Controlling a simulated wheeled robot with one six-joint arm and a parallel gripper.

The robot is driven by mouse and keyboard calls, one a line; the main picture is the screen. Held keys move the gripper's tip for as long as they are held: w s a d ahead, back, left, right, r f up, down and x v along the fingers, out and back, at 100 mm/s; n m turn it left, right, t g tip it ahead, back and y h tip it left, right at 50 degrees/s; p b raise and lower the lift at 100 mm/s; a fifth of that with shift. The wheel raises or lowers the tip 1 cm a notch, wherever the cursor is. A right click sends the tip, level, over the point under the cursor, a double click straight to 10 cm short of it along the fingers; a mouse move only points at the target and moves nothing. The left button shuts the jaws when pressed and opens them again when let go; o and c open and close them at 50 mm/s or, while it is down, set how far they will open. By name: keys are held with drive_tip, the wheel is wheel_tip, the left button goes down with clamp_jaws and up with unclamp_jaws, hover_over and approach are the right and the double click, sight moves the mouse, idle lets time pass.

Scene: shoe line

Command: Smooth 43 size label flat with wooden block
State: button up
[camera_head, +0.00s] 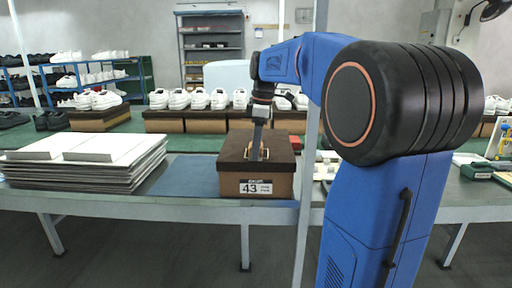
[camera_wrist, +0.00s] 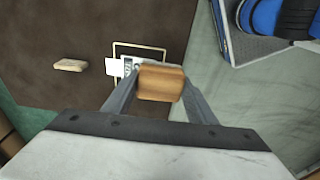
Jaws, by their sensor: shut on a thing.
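My gripper (camera_wrist: 160,90) is shut on a wooden block (camera_wrist: 162,84), with a finger on each side. In the head view my gripper (camera_head: 257,152) is low over the dark lid of a brown shoe box (camera_head: 284,183). A printed 43 label (camera_head: 255,187) shows on the box's front face in the head view.
A pale oblong piece (camera_wrist: 70,65) lies on the lid. A stack of white-topped boards (camera_head: 85,165) stands left of the box on the grey table (camera_head: 150,203). A blue mat (camera_head: 190,178) is between them. White shoes on boxes line the green surface behind.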

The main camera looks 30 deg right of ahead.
drive_tip(key=shift+w+d, duration=0.55)
drive_tip(key=shift+w, duration=0.25)
drive_tip(key=shift+w+d, duration=0.55)
drive_tip(key=shift+w, duration=0.25)
drive_tip(key=shift+r, duration=3.05)
wheel_tip(320, 180, up, 3)
